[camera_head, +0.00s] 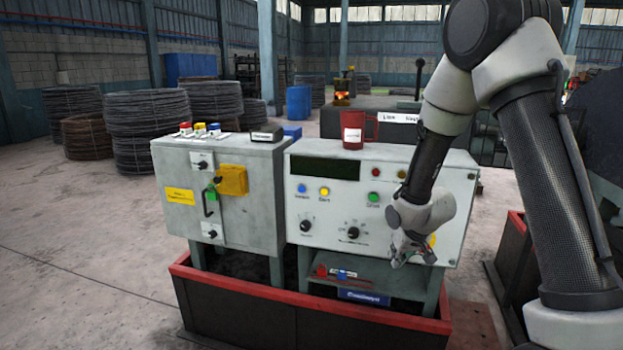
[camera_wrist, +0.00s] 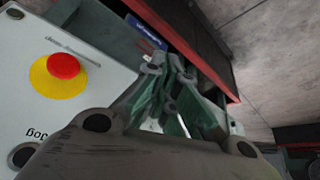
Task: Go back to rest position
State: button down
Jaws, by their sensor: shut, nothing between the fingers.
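My gripper (camera_head: 412,258) hangs at the end of my arm in front of the lower right part of the white control panel (camera_head: 325,215). It is shut and empty, pointing downward. In the wrist view my gripper (camera_wrist: 170,75) has its fingers together, with the shelf area and red rim beyond them. A red emergency button on a yellow disc (camera_wrist: 62,72) shows on the panel at the left of the wrist view. In the head view my gripper mostly hides that button. I cannot tell whether my gripper touches the panel.
A grey cabinet (camera_head: 220,200) stands left of the panel. A red mug (camera_head: 355,130) sits on top of the panel. A shelf (camera_head: 370,278) with small items lies below. A red-rimmed base (camera_head: 240,285) surrounds the stands. The floor at the left is clear; wire coils (camera_head: 150,125) stand behind.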

jog(key=s+d+r, duration=0.3)
jog(key=s+r, duration=0.5)
jog(key=s, duration=0.2)
jog(key=s+d+r+m, duration=0.1)
jog(key=s+d+r, duration=0.2)
jog(key=s+r, duration=0.6)
jog(key=s+d+r+m+h, duration=0.1)
jog(key=s+d+r, duration=0.3)
jog(key=s+r, duration=0.5)
jog(key=s, duration=0.2)
jog(key=shift+s+r+g, duration=0.25)
jog(key=shift+s+g, duration=0.15)
